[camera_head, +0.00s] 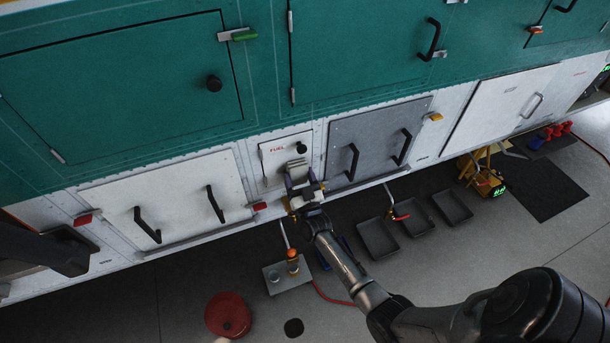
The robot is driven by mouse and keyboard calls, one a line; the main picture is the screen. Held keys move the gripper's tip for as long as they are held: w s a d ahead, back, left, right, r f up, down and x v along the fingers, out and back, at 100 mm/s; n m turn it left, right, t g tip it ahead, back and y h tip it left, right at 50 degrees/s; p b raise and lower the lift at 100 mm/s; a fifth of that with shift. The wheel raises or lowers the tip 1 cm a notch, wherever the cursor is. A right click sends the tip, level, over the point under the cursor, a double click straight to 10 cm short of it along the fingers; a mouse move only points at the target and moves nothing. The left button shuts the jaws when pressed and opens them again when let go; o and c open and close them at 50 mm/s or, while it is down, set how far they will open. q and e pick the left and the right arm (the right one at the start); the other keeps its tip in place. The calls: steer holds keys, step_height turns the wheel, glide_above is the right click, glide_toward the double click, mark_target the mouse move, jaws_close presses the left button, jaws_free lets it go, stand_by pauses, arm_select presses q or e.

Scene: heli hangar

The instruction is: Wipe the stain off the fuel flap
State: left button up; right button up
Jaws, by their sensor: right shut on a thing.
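The fuel flap (271,165) is a small white panel with red FUEL lettering and a round black knob, set in the lower white band of the helicopter's side. It looks closed. No stain is clearly visible; the pad and gripper hide part of the flap. My left gripper (72,248) is a dark shape at the left edge, its jaws unclear.
A white panel (180,190) and a grey panel (372,135), each with black handles, flank the flap. Below stand black trays (414,220), a small stand with an orange-topped item (293,262), a red bucket (228,314) and a yellow stand (480,175).

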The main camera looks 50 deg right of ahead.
steer(key=shift+w+a, duration=0.35)
steer(key=shift+a, duration=0.3)
steer(key=shift+w+a, duration=0.35)
steer(key=shift+a, duration=0.25)
steer(key=shift+w+a, duration=0.35)
steer(key=shift+a, duration=0.45)
steer(key=shift+w+a, duration=0.35)
steer(key=shift+a, duration=0.3)
steer(key=shift+w+a, duration=0.3)
steer(key=shift+a, duration=0.35)
steer(key=shift+s+r, duration=0.1)
steer(key=shift+s+a, duration=0.15)
steer(key=shift+s, duration=0.1)
steer(key=p, duration=0.3)
glide_toward(272, 173)
steer(key=shift+r, duration=1.25)
steer(key=shift+s, duration=0.25)
